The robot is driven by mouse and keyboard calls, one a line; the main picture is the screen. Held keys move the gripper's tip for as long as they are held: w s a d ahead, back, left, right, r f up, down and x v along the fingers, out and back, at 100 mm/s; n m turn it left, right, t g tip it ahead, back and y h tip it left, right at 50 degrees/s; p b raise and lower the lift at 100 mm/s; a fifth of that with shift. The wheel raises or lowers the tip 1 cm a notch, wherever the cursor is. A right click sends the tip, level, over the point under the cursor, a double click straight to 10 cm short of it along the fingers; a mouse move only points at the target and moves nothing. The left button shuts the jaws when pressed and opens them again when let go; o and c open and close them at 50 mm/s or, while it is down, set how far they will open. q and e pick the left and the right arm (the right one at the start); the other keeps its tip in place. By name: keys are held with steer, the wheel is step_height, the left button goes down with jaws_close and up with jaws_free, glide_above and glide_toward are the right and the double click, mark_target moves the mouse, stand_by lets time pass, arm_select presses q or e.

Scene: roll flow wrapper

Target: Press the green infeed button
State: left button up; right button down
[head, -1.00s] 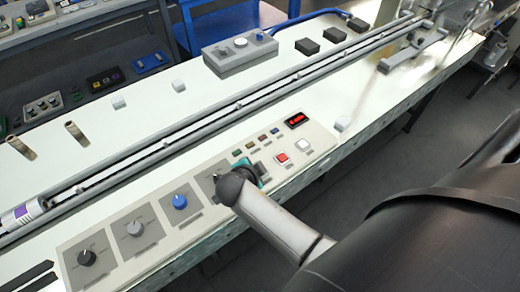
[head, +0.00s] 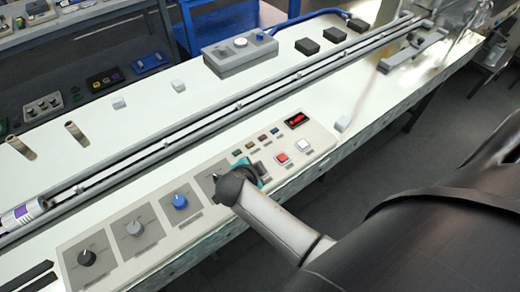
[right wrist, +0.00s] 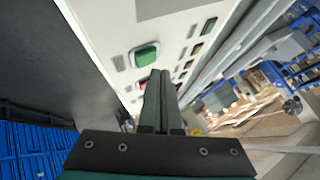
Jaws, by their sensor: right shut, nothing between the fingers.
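The green button (right wrist: 146,55) sits in a light frame on the control panel in the right wrist view. In the head view I cannot make it out; my right arm covers that part of the panel (head: 140,205). My right gripper (right wrist: 158,76) is shut and empty. Its fingertips lie just below and right of the green button in the wrist view, apart from it in the picture; the depth gap is unclear. In the head view the right gripper (head: 255,172) is over the panel, mostly hidden behind its wrist. My left gripper is not in view.
A long rail (head: 240,104) runs behind.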

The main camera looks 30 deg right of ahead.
steer(key=shift+f, duration=0.1)
steer(key=shift+f+b, duration=0.4)
steer(key=shift+b, duration=0.05)
